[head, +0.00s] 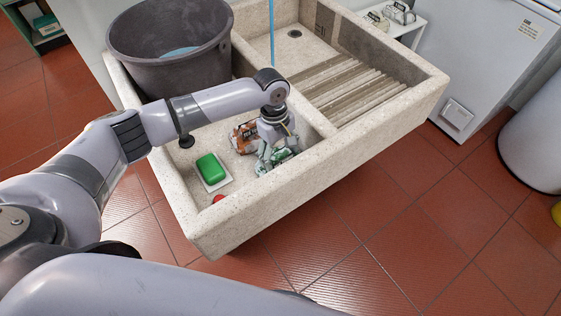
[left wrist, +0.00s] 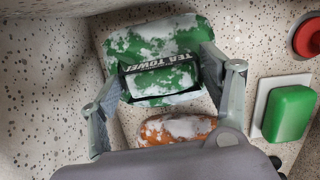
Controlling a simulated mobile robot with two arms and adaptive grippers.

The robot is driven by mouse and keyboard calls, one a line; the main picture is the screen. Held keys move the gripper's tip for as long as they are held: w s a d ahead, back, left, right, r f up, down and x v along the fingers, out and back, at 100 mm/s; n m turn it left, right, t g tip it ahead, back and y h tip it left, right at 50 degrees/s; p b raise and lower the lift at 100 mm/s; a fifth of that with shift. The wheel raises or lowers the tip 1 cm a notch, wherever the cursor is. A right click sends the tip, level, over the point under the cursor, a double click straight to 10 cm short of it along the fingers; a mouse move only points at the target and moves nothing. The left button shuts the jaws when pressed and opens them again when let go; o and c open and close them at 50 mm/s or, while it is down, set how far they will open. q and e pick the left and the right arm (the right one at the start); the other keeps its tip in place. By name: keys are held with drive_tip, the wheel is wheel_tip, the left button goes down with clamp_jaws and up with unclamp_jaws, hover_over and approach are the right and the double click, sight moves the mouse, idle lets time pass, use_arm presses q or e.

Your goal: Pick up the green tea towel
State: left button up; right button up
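The green and white tea towel (left wrist: 160,50), with "TEA TOWEL" lettering, lies in the stone basin. In the head view the towel (head: 276,166) shows partly, below my left gripper (head: 272,148). In the left wrist view, my left gripper (left wrist: 165,75) has its fingers spread wide, one on each side of the towel's near part. I cannot tell whether the fingers touch the cloth. My wrist hides the nearest part of the basin in that view. My right gripper is not in view.
Beside the towel lies an orange and white item (left wrist: 178,128). A green soap block (head: 210,167) sits on a white dish (head: 222,187), near a red round object (head: 218,198). Basin walls (head: 250,205) surround them. A dark bucket (head: 170,65) stands behind; a ridged washboard (head: 352,92) is right.

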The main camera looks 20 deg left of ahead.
use_arm(q)
drive_tip(key=c, duration=0.8)
drive_tip(key=shift+c, duration=0.2)
